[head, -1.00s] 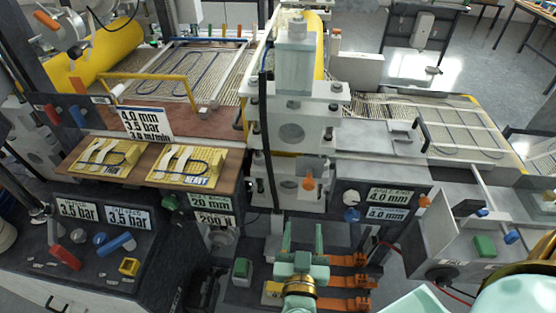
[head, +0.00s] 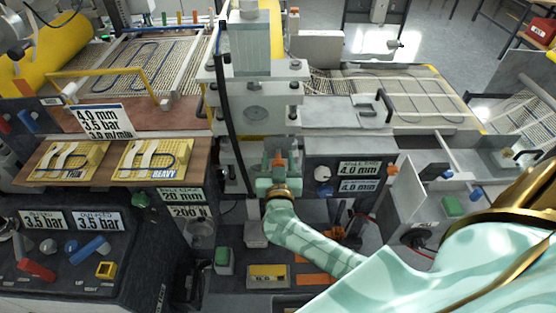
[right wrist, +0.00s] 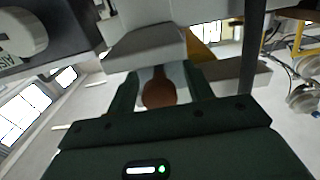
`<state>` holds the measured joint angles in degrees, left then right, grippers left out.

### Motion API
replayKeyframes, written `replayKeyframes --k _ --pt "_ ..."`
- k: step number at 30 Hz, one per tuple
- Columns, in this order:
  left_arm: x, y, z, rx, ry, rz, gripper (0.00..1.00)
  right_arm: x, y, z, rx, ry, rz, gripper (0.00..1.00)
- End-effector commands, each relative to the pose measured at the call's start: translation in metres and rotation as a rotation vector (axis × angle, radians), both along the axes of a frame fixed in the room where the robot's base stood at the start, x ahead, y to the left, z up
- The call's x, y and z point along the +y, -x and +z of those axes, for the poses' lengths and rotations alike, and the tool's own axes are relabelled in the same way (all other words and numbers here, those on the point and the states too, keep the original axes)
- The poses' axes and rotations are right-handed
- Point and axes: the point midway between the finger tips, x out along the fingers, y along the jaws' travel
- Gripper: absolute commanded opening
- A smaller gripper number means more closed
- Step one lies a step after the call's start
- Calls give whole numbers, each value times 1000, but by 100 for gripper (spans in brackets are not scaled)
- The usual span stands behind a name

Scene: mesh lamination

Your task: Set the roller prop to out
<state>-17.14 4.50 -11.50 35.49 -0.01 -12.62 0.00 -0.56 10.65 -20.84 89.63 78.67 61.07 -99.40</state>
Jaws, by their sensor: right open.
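The roller prop appears to be the orange-brown knob (right wrist: 160,90) on the front of the grey roller stand (head: 255,105). In the right wrist view it sits between the two dark fingers of my right gripper (right wrist: 162,92), with gaps at its sides. In the head view my right gripper (head: 278,166) is open at the lower front of the stand, and only a bit of orange shows between its fingers. The gripper hides most of the knob there, so its in or out setting cannot be read. My left gripper is not in view.
A panel with a white knob (head: 322,173) and 4.0 mm labels lies right of the gripper. A dark pole (head: 228,120) stands close left. A control console (head: 75,250) with red and blue levers is at lower left. Orange bars (head: 318,279) lie below the arm.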

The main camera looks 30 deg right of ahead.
Motion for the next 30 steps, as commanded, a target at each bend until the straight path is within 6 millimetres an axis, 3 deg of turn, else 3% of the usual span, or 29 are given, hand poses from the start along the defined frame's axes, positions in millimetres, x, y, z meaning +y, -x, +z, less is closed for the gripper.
replayKeyframes --k 6,8,12,17,24,30 --pt "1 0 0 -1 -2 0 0 0 0 0 0 0 0 51" --pt "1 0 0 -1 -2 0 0 0 0 0 0 0 0 38" --pt "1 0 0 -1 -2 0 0 0 0 0 0 0 0 0" --pt "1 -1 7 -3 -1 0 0 3 5 2 1 -2 -1 0" --pt "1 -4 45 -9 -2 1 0 27 45 4 7 -3 -1 0" --pt "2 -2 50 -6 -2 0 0 36 58 0 3 -2 1 0"
